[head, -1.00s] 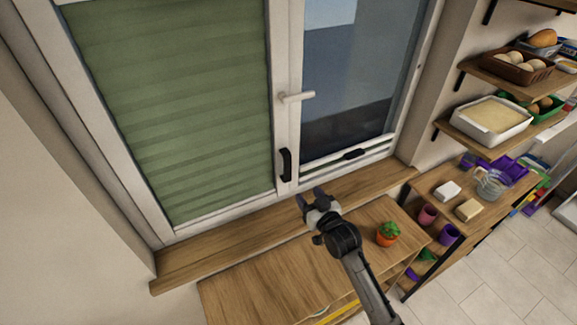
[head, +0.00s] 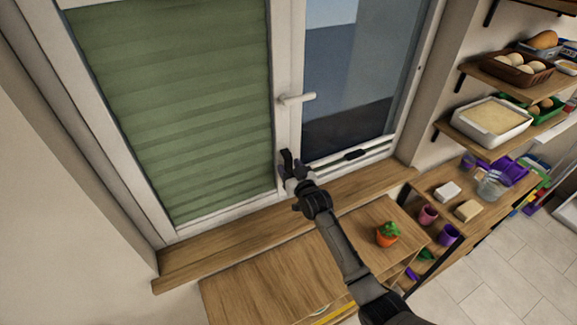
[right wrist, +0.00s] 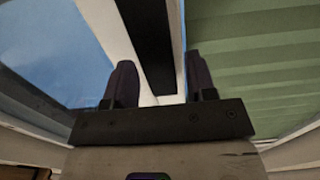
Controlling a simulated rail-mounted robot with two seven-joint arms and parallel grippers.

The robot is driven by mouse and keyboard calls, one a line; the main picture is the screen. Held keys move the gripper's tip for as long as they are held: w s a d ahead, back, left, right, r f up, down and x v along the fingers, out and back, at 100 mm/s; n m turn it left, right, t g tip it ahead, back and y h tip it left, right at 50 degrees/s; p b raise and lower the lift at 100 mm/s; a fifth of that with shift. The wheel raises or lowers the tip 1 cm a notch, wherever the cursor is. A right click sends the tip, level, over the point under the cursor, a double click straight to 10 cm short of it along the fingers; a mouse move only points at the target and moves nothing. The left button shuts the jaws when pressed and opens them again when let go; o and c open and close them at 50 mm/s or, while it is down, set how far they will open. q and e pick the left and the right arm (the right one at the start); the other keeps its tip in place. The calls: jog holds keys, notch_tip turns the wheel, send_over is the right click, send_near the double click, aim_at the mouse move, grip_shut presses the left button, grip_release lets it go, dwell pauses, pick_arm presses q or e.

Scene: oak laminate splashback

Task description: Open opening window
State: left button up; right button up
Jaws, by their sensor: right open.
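The window has a left part with a green pleated blind (head: 170,110) and a right clear glass pane (head: 350,75). A white lever handle (head: 297,98) sits on the middle frame. Below it is a black upright pull handle (head: 286,157). My right gripper (head: 294,171) is open at the black handle's lower end and partly hides it. In the right wrist view, the black handle (right wrist: 150,45) runs upright between the two spread fingers of my right gripper (right wrist: 162,82). I cannot tell whether they touch it. My left gripper is not in view.
The wooden sill (head: 225,248) is bare. A potted plant (head: 387,235) stands on the cabinet below, near my right arm. Shelves with food dishes (head: 490,122) are at the right.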

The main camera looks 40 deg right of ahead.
jog(key=shift+w+d, duration=0.1)
jog(key=shift+w, duration=0.4)
grip_shut()
dwell(0.3)
